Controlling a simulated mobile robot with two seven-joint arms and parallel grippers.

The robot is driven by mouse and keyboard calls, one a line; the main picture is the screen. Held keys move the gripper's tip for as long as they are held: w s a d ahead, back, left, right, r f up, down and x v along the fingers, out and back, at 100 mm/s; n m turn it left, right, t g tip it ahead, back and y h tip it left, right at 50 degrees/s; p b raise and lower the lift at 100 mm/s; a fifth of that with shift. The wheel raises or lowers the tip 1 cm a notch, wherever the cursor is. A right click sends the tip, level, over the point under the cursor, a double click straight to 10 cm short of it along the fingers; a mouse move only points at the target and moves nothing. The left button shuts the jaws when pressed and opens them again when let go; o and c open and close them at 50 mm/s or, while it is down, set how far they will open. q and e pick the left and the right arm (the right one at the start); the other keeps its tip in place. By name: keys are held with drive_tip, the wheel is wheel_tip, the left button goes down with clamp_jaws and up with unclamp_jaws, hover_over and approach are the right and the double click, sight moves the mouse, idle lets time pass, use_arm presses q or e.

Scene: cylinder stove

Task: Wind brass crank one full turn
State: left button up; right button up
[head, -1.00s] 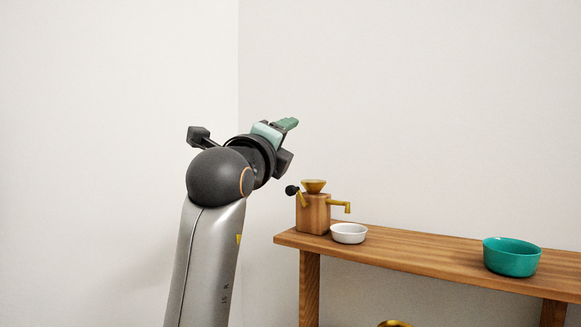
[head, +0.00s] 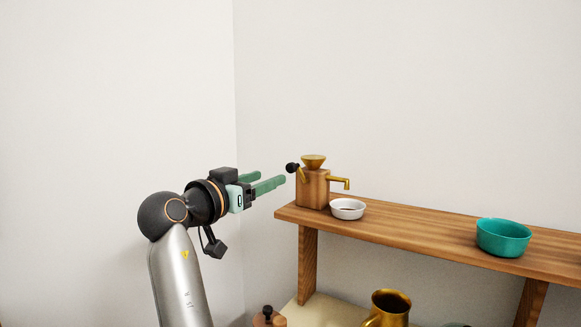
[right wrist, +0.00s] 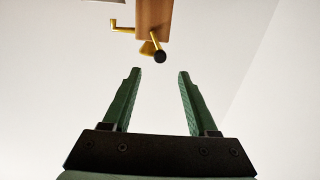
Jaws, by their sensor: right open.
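The brass crank (head: 302,174) is on the left side of a small wooden mill (head: 313,188) at the shelf's left end. The crank's black knob (head: 292,168) points left. My right gripper (head: 271,178) is open and empty just left of the knob, its green fingers pointing towards it. In the right wrist view, the knob (right wrist: 160,57) shows beyond the open fingertips, roughly centred between them and apart from both. The crank arm (right wrist: 155,40) runs up to the mill (right wrist: 153,18). My left gripper is not in view.
The mill has a brass funnel (head: 313,161) and spout (head: 340,182). A white bowl (head: 348,209) and a teal bowl (head: 503,238) stand on the wooden shelf (head: 430,227). Below are a brass mug (head: 388,308) and a partly cut-off wooden object (head: 267,318).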

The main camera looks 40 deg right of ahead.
sight(289, 169)
drive_tip(key=x, duration=1)
drive_tip(key=shift+d+p, duration=0.25)
drive_tip(key=shift+p, duration=0.1)
clamp_jaws()
